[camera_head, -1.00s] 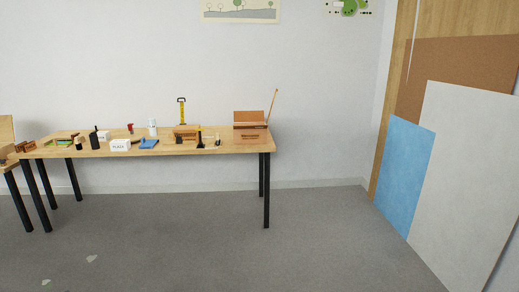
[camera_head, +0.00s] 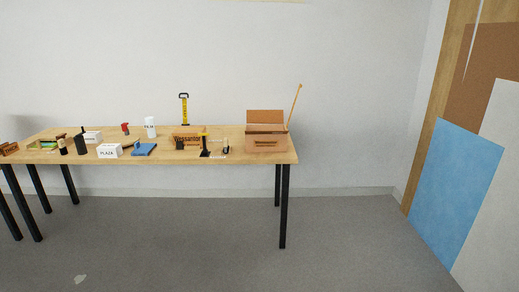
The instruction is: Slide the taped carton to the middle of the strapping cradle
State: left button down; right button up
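An open brown carton (camera_head: 267,144) stands at the right end of the wooden table (camera_head: 220,157), with its back flap raised. A thin orange-brown stick (camera_head: 295,105) leans up at its right side. I cannot make out tape on the carton from here. I cannot tell which thing is the strapping cradle. Neither of my grippers is in view.
The table also bears white blocks (camera_head: 109,151), a blue item (camera_head: 144,149), a white bottle (camera_head: 150,127), a wooden sign block (camera_head: 187,138) and a yellow-black upright tool (camera_head: 184,110). Panels (camera_head: 457,190) lean at the right wall.

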aim_at(187, 134)
jog(key=i, duration=1.7)
